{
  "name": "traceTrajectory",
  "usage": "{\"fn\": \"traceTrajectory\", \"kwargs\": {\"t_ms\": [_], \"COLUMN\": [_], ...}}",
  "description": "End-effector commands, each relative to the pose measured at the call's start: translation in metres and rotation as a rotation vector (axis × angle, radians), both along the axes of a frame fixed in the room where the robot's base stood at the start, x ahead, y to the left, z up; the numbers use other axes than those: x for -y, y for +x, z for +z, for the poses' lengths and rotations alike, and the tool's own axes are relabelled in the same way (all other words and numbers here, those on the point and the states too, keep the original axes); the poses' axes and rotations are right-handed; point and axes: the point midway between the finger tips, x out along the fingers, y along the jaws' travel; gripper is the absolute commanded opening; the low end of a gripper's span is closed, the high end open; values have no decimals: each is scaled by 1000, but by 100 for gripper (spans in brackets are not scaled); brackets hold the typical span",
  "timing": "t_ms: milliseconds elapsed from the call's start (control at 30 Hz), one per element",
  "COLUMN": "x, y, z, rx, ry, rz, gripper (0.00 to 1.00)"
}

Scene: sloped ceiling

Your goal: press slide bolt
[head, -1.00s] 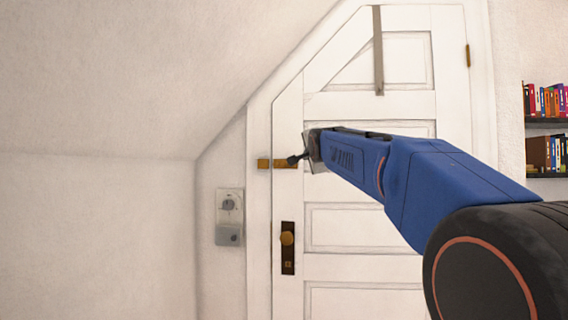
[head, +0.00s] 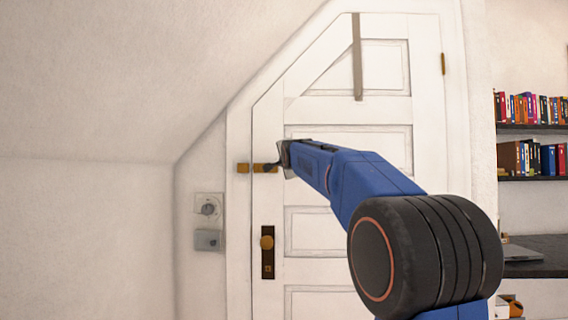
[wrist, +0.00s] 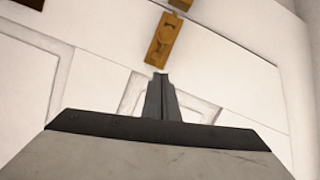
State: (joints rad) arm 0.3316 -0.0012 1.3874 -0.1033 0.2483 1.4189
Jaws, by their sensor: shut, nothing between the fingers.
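The brass slide bolt (head: 259,169) is mounted at the left edge of the white door (head: 305,185), above the door knob. Its left piece (head: 242,168) is on the frame, with a small gap between it and the piece on the door. The wrist view shows the door piece (wrist: 163,40) just beyond my fingertips and the other piece (wrist: 181,3) cut off at the top edge. My gripper (head: 270,166) is shut and empty, its fingertips (wrist: 160,77) together at the near end of the door piece. I cannot tell whether they touch it.
A brass knob (head: 267,242) on a dark plate sits below the bolt. A wall switch and a grey box (head: 208,240) are to the left, under the sloped ceiling. Bookshelves (head: 530,127) and a dark desk (head: 540,256) with a laptop stand at the right.

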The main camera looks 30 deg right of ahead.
Motion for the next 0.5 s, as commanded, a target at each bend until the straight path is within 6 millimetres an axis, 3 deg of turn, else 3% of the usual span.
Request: {"fn": "traceTrajectory", "kwargs": {"t_ms": [500], "x": [-29], "y": [23], "z": [-10], "rx": [-1], "ry": [-1], "rz": [1], "gripper": [0]}}
